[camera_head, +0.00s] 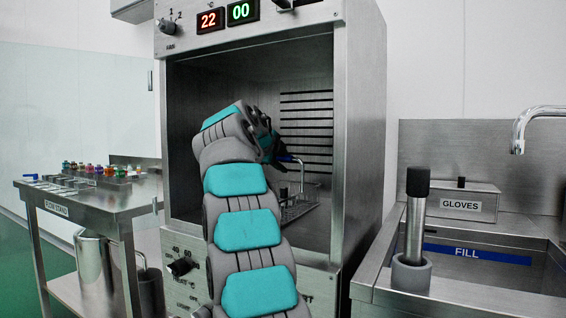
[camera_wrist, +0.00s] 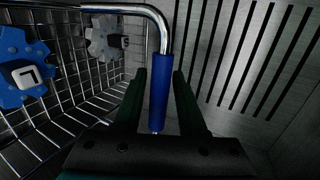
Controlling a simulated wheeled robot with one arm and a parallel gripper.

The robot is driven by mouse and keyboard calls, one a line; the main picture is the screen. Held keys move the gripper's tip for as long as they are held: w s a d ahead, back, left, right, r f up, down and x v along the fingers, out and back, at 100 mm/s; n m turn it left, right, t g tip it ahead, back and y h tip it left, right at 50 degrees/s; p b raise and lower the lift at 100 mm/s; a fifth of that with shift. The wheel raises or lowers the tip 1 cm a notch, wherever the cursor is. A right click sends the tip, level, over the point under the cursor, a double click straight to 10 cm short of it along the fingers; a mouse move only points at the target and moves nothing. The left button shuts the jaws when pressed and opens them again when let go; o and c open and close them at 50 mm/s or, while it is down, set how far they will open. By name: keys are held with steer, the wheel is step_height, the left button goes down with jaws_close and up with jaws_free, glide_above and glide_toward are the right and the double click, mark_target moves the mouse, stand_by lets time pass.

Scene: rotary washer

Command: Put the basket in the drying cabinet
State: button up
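The drying cabinet (camera_head: 365,130) stands open in the head view, with my arm reaching into it. The wire basket (camera_head: 298,208) is inside, low down near the cabinet floor, partly hidden by my arm. The wrist view shows the basket's wire wall (camera_wrist: 85,80) at left and its bent metal handle with a blue grip (camera_wrist: 159,90). My gripper (camera_wrist: 160,78) has one dark finger on each side of the blue grip. Narrow gaps show between grip and fingers, so it looks open around the handle. In the head view my gripper (camera_head: 272,150) is mostly hidden by the wrist.
Blue and grey parts (camera_wrist: 22,75) sit in the basket. Slots (camera_head: 306,120) line the cabinet's inner wall, close to the gripper's right in the wrist view. A steel cart (camera_head: 95,205) stands at left. A sink with a FILL label (camera_head: 475,254) and a glove box (camera_head: 455,200) are at right.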

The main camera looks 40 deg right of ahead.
steer(key=shift+o, duration=0.6)
steer(key=shift+r, duration=0.2)
steer(key=b+v, duration=0.1)
steer(key=v, duration=1)
steer(key=shift+s+a, duration=0.15)
steer(key=shift+a, duration=0.2)
steer(key=shift+r, duration=0.15)
